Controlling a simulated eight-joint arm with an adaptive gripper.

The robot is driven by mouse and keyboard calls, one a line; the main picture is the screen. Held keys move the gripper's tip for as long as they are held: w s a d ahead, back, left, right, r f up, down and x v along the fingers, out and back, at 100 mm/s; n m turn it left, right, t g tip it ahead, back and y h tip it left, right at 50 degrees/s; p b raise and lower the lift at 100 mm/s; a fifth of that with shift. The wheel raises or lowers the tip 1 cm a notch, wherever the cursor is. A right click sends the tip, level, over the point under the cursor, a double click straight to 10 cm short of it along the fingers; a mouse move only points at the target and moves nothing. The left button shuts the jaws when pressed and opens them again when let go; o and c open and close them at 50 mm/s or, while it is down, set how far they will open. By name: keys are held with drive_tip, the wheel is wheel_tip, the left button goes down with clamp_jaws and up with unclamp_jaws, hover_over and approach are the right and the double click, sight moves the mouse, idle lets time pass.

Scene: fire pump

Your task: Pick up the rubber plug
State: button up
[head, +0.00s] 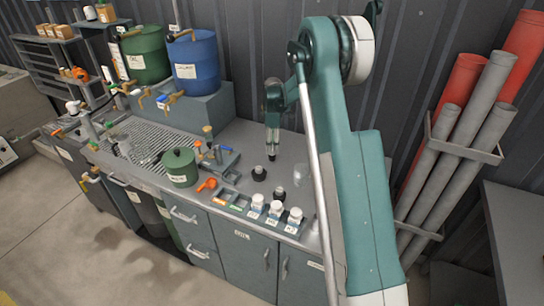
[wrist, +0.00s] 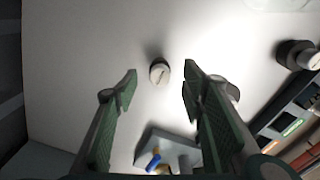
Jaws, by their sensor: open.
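A small round piece (wrist: 159,71) with a dark side and a pale, marked top stands on the counter in the wrist view. It looks like the rubber plug, but I cannot be sure. My gripper (wrist: 160,80) is open, with one green-padded finger on each side of the piece in the picture and a clear gap to both. It touches nothing that I can see. In the head view my gripper (head: 272,143) points down over the counter, and a dark bit shows right under its tips. Two black round pieces (head: 259,173) (head: 279,193) stand nearer the counter's front.
A clear cylinder (head: 301,171) stands right of my gripper. White-capped jars (head: 276,210) and a compartment tray (head: 230,200) line the front edge. A valve block (head: 216,157) and a green pot (head: 179,166) stand to the left.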

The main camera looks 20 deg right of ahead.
sight(272, 155)
drive_tip(key=shift+a+f, duration=0.15)
drive_tip(key=shift+f, duration=2.4)
drive_tip(key=shift+c, duration=0.6)
drive_tip(key=c, duration=0.9)
